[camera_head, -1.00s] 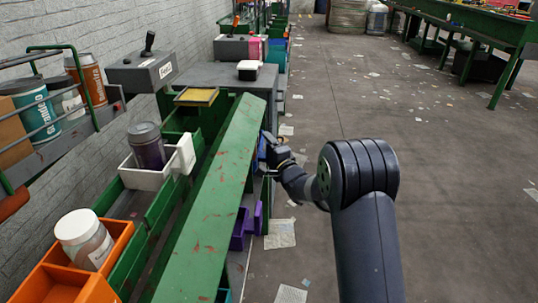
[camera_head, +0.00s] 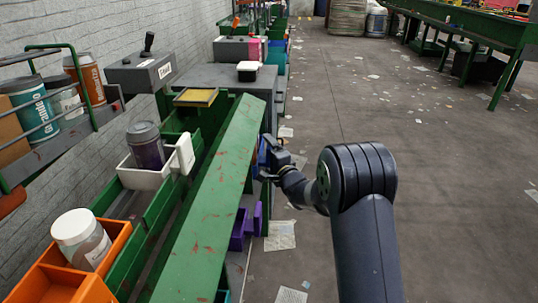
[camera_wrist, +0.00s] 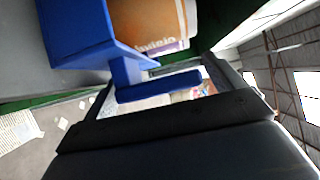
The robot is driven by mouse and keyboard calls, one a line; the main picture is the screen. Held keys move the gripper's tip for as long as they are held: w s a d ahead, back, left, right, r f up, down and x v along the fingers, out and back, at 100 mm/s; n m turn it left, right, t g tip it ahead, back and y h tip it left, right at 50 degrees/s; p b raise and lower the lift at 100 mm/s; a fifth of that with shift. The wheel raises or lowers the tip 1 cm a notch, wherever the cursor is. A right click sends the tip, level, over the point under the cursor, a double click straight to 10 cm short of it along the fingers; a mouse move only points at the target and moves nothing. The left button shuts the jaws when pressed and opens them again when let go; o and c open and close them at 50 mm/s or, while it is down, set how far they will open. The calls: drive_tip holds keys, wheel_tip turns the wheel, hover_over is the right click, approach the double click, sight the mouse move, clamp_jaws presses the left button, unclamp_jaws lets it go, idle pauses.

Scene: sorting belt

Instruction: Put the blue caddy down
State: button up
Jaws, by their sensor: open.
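The blue caddy (camera_wrist: 75,30) fills the upper left of the wrist view, with its handle bar (camera_wrist: 160,87) sticking out toward my gripper. An orange container with a pale label (camera_wrist: 150,22) shows behind the caddy's wall and seems to be in it. In the head view only a sliver of blue (camera_head: 262,152) shows beside the green belt frame, mostly hidden by the frame and my gripper. My gripper (camera_head: 267,159) is open, with its fingers apart on either side of the handle bar. I cannot tell whether a finger touches it.
The long green belt rail (camera_head: 215,205) stands left of my arm. A purple bin (camera_head: 240,230) sits low beyond it. A white caddy (camera_head: 140,178) and an orange caddy (camera_head: 50,285), each with a jar, stand on the left.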

drive_tip(key=shift+r, duration=0.15)
drive_tip(key=shift+s, duration=0.1)
drive_tip(key=p+v, duration=0.2)
drive_tip(key=v, duration=1)
